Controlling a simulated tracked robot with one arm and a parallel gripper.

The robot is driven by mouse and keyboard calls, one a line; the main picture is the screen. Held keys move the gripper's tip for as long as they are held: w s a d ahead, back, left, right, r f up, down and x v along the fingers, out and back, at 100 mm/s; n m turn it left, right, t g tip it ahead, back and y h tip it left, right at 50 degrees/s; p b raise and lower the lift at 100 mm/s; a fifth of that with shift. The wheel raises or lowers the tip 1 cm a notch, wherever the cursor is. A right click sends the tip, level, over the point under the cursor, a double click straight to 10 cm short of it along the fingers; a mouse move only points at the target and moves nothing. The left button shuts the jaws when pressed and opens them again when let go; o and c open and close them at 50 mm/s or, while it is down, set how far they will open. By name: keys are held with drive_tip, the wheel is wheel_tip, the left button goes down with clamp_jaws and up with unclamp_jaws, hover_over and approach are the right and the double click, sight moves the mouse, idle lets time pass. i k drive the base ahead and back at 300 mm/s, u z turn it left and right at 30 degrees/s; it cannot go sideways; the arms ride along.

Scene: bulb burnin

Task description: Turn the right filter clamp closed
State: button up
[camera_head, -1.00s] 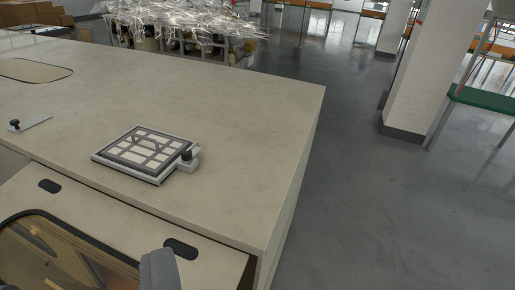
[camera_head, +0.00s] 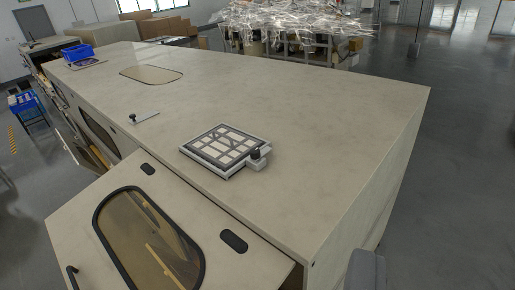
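A square filter (camera_head: 224,150) with a pale frame and a dark grid lies flat on the beige machine top (camera_head: 310,120). At its right corner sits a small pale clamp block (camera_head: 259,164) with a black knob (camera_head: 256,154). The block touches or nearly touches the frame; I cannot tell whether the clamp overlaps it. A pale strip (camera_head: 147,117) with a black knob at its left end lies apart, to the left of the filter. My gripper's fingers do not show. A grey rounded part at the bottom edge, right of centre, seems to be mine.
Below the top, the sloping front panel has a dark-rimmed window (camera_head: 150,240) and a black recessed handle (camera_head: 234,241). An oval window (camera_head: 151,75) and a blue bin (camera_head: 78,53) are farther back. Open floor lies right.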

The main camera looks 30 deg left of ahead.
sight(256, 153)
drive_tip(key=z, duration=0.1)
drive_tip(key=i, duration=1)
drive_tip(key=u, duration=0.1)
